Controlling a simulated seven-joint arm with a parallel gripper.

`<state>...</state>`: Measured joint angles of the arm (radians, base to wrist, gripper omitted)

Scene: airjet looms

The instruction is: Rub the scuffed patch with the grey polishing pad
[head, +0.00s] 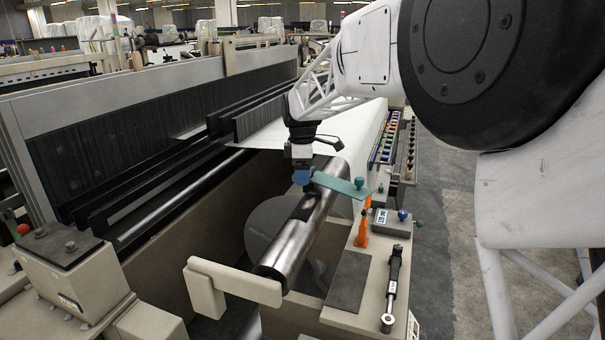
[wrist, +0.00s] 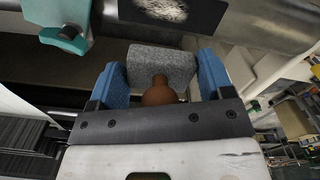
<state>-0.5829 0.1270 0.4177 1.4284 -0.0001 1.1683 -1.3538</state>
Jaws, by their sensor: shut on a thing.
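My gripper (head: 302,180) is over the shiny metal roller (head: 292,247) in the head view. In the wrist view its two blue fingers (wrist: 161,72) are shut on the grey polishing pad (wrist: 172,60), a speckled block with a brown knob (wrist: 158,94). The scuffed patch (wrist: 162,9) is a whitish speckled mark on a dark area of the roller, at the top of the wrist view and partly cut off. The pad appears apart from the patch; the height between them is hard to tell. In the head view the pad is not clearly visible.
A teal bracket (head: 343,184) with a knob juts over the roller close beside my gripper; it also shows in the wrist view (wrist: 66,38).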

